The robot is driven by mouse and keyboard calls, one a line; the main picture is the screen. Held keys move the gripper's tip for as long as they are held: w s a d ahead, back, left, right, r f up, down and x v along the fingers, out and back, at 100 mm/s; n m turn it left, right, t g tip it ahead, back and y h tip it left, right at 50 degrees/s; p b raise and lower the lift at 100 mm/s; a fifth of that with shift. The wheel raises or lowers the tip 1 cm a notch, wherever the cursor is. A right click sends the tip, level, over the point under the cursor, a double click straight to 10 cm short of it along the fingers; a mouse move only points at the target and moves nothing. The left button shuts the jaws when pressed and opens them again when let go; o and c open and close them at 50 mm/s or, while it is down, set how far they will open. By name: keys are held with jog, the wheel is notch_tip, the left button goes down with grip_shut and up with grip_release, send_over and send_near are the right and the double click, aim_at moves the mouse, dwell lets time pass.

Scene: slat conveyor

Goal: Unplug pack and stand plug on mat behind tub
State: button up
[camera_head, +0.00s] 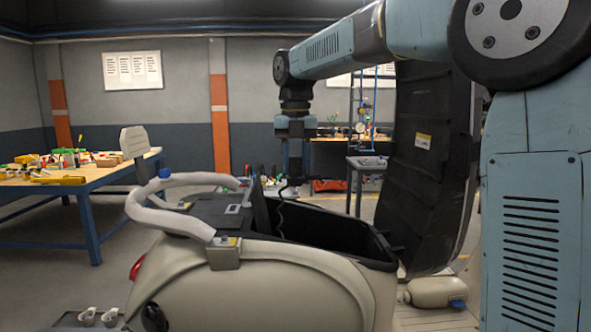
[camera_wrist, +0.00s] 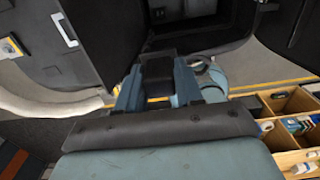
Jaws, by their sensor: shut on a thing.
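My gripper (camera_head: 293,180) hangs pointing down over the open tub (camera_head: 335,236) under the raised seat of a cream scooter. In the wrist view its two blue fingers (camera_wrist: 158,74) are shut on a black block, which I take to be the plug (camera_wrist: 157,88). A thin dark cable (camera_head: 283,212) hangs below the gripper toward the tub; a dark loop of it shows beside the fingers in the wrist view (camera_wrist: 203,67). A black body with a light handle (camera_head: 235,208), possibly the pack, sits left of the tub (camera_wrist: 65,32). I cannot make out the mat.
The raised black seat (camera_head: 428,165) stands right of the tub. A pale grab rail (camera_head: 185,180) curves around the left. A workbench (camera_head: 80,180) with clutter stands at the far left. A compartmented wooden tray (camera_wrist: 290,115) shows at the wrist view's lower right.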

aim_at(295, 157)
jog(key=shift+r, duration=2.45)
jog(key=s+a, duration=0.3)
jog(key=a, duration=1.3)
jog(key=shift+a, duration=0.25)
jog(key=shift+f, duration=0.1)
jog(key=shift+f, duration=5.05)
jog(key=shift+w+f, duration=0.1)
jog(key=shift+f, duration=0.9)
jog(key=o, duration=1.1)
